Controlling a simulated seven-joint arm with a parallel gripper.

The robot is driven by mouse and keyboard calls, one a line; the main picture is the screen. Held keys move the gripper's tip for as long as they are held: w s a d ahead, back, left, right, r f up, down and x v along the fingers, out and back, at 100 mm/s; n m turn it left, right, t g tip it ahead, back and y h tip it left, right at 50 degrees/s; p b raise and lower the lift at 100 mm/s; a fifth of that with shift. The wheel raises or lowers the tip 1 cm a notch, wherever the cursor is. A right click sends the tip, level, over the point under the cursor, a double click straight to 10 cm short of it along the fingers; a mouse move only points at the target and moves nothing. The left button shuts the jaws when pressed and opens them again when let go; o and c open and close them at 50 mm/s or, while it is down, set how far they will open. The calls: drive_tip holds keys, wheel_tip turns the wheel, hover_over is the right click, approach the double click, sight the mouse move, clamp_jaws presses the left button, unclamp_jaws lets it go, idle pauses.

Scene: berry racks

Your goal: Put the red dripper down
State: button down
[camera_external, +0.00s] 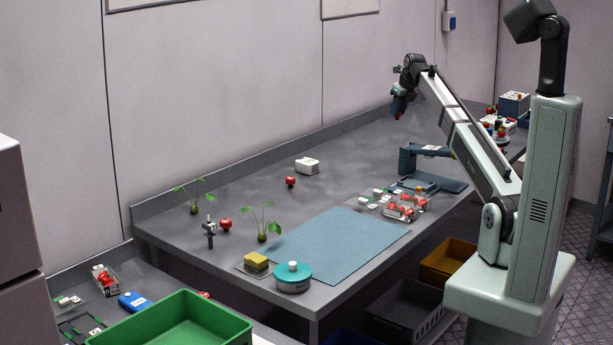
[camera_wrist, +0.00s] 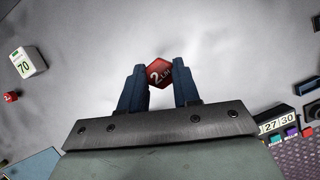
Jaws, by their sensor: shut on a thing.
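My gripper (camera_external: 398,108) is raised above the far part of the grey table (camera_external: 335,165). In the wrist view, the two blue fingers of my gripper (camera_wrist: 160,82) are shut on a red dripper (camera_wrist: 159,72), marked with a 2 and smaller letters. The dripper sits at the fingertips, with bare grey surface behind it. Another red dripper (camera_external: 291,181) lies on the table near a white box (camera_external: 307,165), and one more (camera_external: 226,224) lies farther left.
A dark blue stand (camera_external: 408,160) is right of the white box, with a clear tray of red and white pieces (camera_external: 402,210) before it. A blue mat (camera_external: 340,243), a teal round container (camera_external: 292,280) and seedlings are nearer. The table's far middle is clear.

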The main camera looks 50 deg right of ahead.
drive_tip(key=w+a+n+y, duration=0.1)
drive_tip(key=w+a+n, duration=0.4)
drive_tip(key=a, duration=0.9)
drive_tip(key=w+a+n+y, duration=0.2)
drive_tip(key=w+a, duration=0.4)
drive_tip(key=a, duration=0.7)
drive_tip(key=s+a+n+g+y, duration=0.15)
drive_tip(key=a+n, duration=0.45)
drive_tip(key=a, duration=1.5)
drive_tip(key=s+a+n+g+y, duration=0.15)
drive_tip(key=a+n, duration=0.35)
drive_tip(key=a, duration=1.7)
drive_tip(key=s+a+n+g+h, duration=0.15)
drive_tip(key=s+a+n, duration=0.45)
drive_tip(key=s+a, duration=0.85)
drive_tip(key=s+a+n+g+y, duration=0.1)
drive_tip(key=s+a+n+g, duration=0.3)
drive_tip(key=s+a, duration=1.1)
drive_tip(key=shift+n+t+h, duration=0.25)
drive_tip(key=shift+n+t, duration=0.35)
drive_tip(key=shift+t, duration=0.15)
drive_tip(key=shift+w+a+f, duration=0.45)
drive_tip(key=shift+w+f, duration=0.1)
drive_tip(key=shift+f, duration=3.25)
drive_tip(key=shift+w+a+f, duration=0.5)
drive_tip(key=shift+w+f, duration=0.1)
drive_tip(key=shift+f, duration=3.15)
drive_tip(key=shift+w+a+f, duration=0.45)
drive_tip(key=shift+w+f, duration=0.1)
drive_tip(key=shift+f, duration=3.25)
